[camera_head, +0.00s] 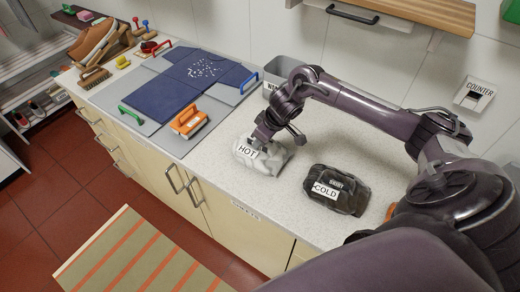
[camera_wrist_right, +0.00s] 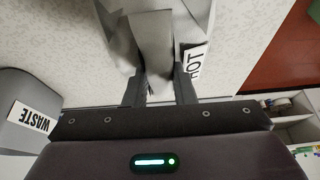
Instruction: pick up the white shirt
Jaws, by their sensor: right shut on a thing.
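The white shirt (camera_head: 273,162) is a crumpled whitish bundle on the speckled counter, with a "HOT" label (camera_head: 247,149) at its left side. My right gripper (camera_head: 271,143) reaches down on it from above. In the right wrist view, the fingers (camera_wrist_right: 159,88) are shut on a fold of the shirt (camera_wrist_right: 150,35), and the "HOT" label (camera_wrist_right: 196,62) shows to the right of them. I cannot tell whether the shirt is clear of the counter. My left gripper is not in view.
A black bundle labelled "COLD" (camera_head: 338,190) lies to the right. A grey board with dark blue cloth (camera_head: 185,85), an orange-handled brush (camera_head: 189,121) and a green handle (camera_head: 130,115) lie left. A grey waste bin (camera_wrist_right: 25,90) stands behind.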

